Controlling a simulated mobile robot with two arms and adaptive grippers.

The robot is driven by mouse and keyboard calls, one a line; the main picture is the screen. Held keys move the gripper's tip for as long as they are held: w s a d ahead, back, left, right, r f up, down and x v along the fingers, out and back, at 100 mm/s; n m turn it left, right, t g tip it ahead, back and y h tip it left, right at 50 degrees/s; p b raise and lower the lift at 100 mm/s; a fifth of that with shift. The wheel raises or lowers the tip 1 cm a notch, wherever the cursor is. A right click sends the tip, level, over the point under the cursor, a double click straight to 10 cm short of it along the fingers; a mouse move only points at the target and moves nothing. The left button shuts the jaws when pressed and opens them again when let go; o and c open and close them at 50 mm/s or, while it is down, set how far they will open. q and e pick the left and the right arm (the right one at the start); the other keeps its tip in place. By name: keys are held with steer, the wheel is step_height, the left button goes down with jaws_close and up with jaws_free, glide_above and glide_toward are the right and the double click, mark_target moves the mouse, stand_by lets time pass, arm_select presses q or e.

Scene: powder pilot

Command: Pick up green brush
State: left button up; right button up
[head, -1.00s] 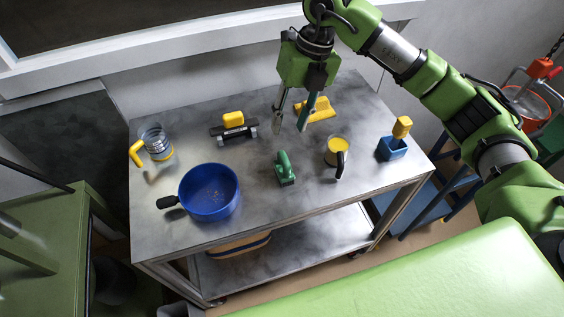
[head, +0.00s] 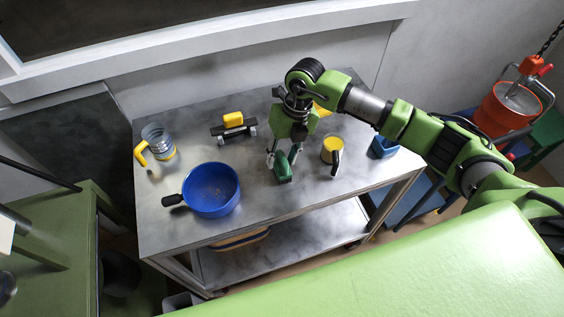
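The green brush (head: 284,172) stands near the front middle of the metal table (head: 180,105). My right gripper (head: 282,158) points down at it from above and behind. Its two fingers are spread apart, one on the left of the brush's upper part and one on its right. The brush partly hides behind the fingers, and I cannot tell whether they touch it.
A blue pan (head: 211,190) is left of the brush, and a yellow-topped mug (head: 332,150) is close on its right. A yellow item (head: 322,108) is partly hidden behind my arm.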

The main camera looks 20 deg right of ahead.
steer(key=shift+f, duration=0.3)
jaws_close()
steer(key=shift+r, duration=0.1)
steer(key=shift+r+b, duration=0.5)
steer(key=shift+b, duration=0.15)
steer(key=shift+s+d+r+b, duration=0.1)
steer(key=shift+s+r+b, duration=0.1)
steer(key=shift+r+b, duration=0.75)
steer(key=s+d+r+b, duration=0.4)
steer(key=s+r, duration=0.6)
steer(key=s, duration=0.2)
steer(key=shift+s+d, duration=0.35)
